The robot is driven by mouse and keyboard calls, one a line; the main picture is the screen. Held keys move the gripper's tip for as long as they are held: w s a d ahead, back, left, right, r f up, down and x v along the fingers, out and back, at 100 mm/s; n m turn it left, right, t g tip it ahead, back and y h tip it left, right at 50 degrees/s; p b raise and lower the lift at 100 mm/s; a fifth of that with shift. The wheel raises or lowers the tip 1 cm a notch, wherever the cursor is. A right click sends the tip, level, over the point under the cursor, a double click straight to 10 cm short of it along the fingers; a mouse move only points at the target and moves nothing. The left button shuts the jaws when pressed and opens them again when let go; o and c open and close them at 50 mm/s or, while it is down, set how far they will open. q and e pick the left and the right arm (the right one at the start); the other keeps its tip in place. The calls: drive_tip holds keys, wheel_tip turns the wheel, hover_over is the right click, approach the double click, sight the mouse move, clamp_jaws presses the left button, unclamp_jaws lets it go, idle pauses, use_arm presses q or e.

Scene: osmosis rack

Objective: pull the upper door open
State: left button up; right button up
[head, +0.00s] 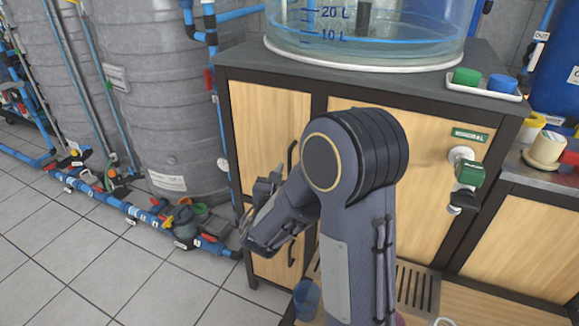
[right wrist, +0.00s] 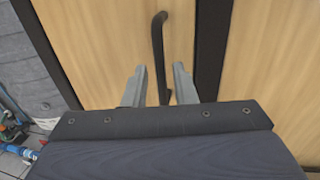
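The upper door (head: 262,115) is the pale wood panel on the left part of the dark-framed cabinet, and it looks shut. Its black bar handle (head: 291,157) stands upright near the panel's right edge. My right gripper (head: 271,183) is in front of this door, close to the handle and partly hidden by its own wrist. In the right wrist view the two fingers (right wrist: 159,67) are apart, one on each side of the handle (right wrist: 157,40), with gaps visible on both sides. My left gripper is in neither view.
A second black handle (head: 292,249) sits lower on the cabinet. A clear water tank (head: 365,40) and a white tray (head: 485,90) with green and blue caps stand on top. Blue pipes with valves (head: 130,208) run along the floor at left, beside grey tanks (head: 160,90).

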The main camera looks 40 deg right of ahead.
sight(289, 166)
drive_tip(key=shift+x, duration=1.55)
clamp_jaws()
